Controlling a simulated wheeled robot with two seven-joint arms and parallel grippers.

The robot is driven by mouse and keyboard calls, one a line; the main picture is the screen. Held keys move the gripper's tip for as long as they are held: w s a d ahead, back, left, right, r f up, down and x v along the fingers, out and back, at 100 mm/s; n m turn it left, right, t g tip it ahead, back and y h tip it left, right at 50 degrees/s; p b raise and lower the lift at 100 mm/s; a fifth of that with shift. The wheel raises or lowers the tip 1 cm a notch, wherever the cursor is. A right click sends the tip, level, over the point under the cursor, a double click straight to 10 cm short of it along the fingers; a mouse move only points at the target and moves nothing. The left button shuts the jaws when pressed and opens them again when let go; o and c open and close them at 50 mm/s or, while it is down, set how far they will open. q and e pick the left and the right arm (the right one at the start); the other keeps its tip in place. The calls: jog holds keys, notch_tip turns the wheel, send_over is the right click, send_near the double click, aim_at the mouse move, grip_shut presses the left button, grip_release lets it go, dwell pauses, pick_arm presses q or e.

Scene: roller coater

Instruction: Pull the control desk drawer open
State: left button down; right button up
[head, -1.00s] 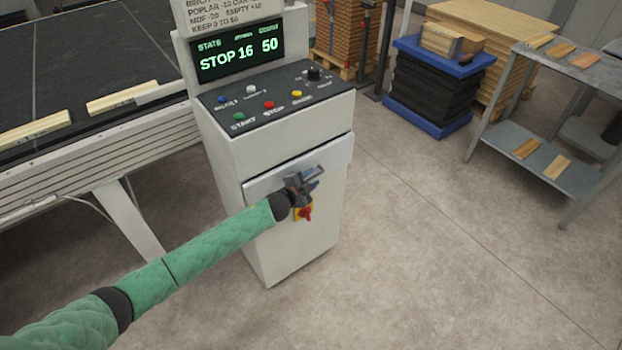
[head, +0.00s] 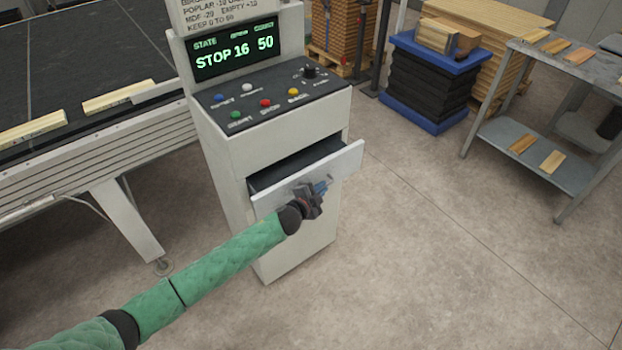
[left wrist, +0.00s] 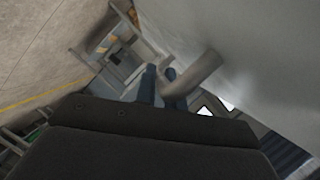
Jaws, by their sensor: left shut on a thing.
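The control desk (head: 270,130) stands in the middle of the head view. Its drawer (head: 340,165) is partly open, with a dark gap showing between the drawer front and the desk body. My left gripper (head: 322,190) is at the drawer front and shut on the drawer handle, which it mostly hides in the head view. In the left wrist view the two blue fingers (left wrist: 160,86) are closed around the grey handle bar (left wrist: 198,78). What lies inside the drawer cannot be made out. My right gripper is not in view.
A blue-lidded black stack (head: 432,90) and a grey metal shelf (head: 515,140) stand at the right. The floor (head: 430,250) in front and to the right is clear.

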pick_arm(q)
jog(key=s+d, duration=0.9)
jog(key=s, duration=0.3)
jog(key=shift+s+d, duration=0.15)
jog(key=shift+s, duration=0.25)
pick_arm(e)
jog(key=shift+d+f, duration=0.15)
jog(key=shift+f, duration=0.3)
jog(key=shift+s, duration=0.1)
pick_arm(q)
jog(key=c, duration=1.5)
grip_release()
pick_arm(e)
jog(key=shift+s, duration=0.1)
pick_arm(q)
jog(key=shift+s, duration=0.1)
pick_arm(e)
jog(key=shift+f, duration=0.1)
